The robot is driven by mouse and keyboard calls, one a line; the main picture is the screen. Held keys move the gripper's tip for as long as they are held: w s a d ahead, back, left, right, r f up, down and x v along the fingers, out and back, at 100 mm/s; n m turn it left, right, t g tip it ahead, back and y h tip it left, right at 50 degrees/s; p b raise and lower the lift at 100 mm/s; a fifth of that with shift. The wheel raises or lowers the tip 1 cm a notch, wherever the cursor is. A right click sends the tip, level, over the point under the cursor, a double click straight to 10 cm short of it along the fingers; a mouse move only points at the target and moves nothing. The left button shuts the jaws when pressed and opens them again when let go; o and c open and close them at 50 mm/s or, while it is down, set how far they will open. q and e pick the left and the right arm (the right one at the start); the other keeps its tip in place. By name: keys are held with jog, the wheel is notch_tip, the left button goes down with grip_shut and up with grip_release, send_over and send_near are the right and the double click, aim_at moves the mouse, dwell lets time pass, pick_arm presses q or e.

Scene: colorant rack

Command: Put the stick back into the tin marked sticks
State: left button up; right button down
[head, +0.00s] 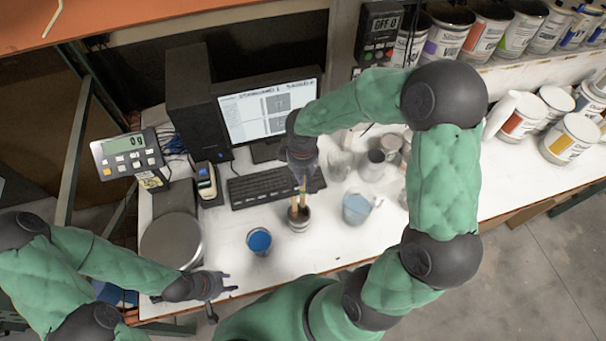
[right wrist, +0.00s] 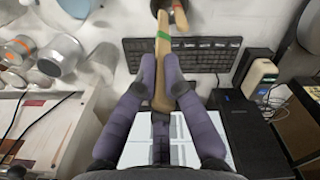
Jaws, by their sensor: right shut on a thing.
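The tin (head: 298,226) is a small cup with a dark inside, standing on the white bench in front of the keyboard. Its label cannot be read. My right gripper (head: 301,178) is above the tin, fingers pointing down. My left gripper (head: 232,282) is open and empty near the bench's front edge.
A blue-filled cup (head: 259,241) stands left of the tin, and a bluish translucent beaker (head: 357,208) right of it. The keyboard (head: 270,188) and monitor (head: 265,110) are behind. A round metal plate (head: 171,241) is at the left. Several paint cans line the right.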

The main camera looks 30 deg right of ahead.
aim_at(235, 292)
pick_arm(q)
jog(key=shift+f+b, duration=4.9)
jog(key=shift+f, duration=0.1)
pick_arm(e)
jog(key=shift+f, duration=6)
jog(key=c, duration=1.3)
grip_release()
jog(key=shift+o, duration=0.2)
jog(key=shift+r, duration=0.1)
notch_tip(235, 292, up, 12)
pick_arm(q)
jog(key=shift+s, duration=0.1)
